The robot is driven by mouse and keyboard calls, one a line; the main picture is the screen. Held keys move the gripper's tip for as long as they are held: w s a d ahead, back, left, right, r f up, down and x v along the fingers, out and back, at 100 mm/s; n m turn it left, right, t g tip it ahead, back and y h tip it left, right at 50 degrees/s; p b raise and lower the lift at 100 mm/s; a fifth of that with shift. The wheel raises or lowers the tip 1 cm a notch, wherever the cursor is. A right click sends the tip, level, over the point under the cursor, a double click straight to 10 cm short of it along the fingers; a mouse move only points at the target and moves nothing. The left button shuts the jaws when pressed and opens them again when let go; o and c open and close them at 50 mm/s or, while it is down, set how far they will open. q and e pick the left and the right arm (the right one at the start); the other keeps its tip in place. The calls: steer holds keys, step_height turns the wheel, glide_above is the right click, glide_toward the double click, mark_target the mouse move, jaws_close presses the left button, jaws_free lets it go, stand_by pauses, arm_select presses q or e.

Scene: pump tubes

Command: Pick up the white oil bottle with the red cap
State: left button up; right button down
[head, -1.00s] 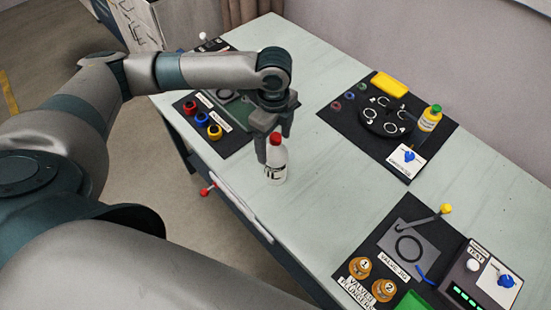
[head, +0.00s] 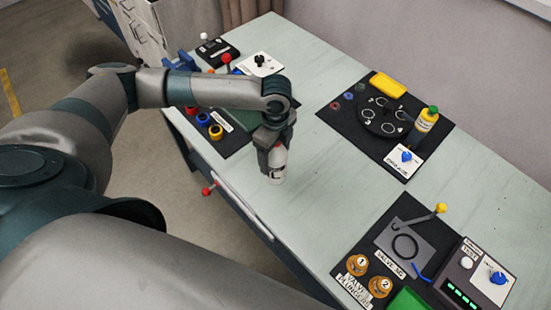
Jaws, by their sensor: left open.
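The white oil bottle (head: 277,160) stands upright on the pale green table, near its front edge. Its red cap and upper part are mostly hidden by my left gripper; dark lettering shows low on its side. My left gripper (head: 273,148) points down over the bottle, with its fingers at the cap and shoulder. It is open; whether a finger touches the bottle cannot be told. My right gripper is not in view.
A valve jig (head: 406,245) sits at lower right. The table between is clear.

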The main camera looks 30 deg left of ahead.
mark_target(279, 146)
arm_select(q)
steer(key=shift+f, duration=0.2)
stand_by(0.3)
steer(key=c, duration=1.5)
steer(key=shift+o, duration=0.2)
steer(key=shift+r, duration=0.15)
steer(key=shift+r+b, duration=0.4)
steer(key=shift+r, duration=0.1)
steer(key=r, duration=0.1)
steer(key=d+r+b, duration=0.1)
steer(key=r, duration=0.1)
steer(key=shift+d+r, duration=0.1)
steer(key=s+d+r+b, duration=0.2)
steer(key=d+r, duration=0.4)
steer(key=d, duration=0.4)
steer(key=shift+d+r+b, duration=0.2)
steer(key=shift+r+b, duration=0.15)
steer(key=shift+b, duration=0.35)
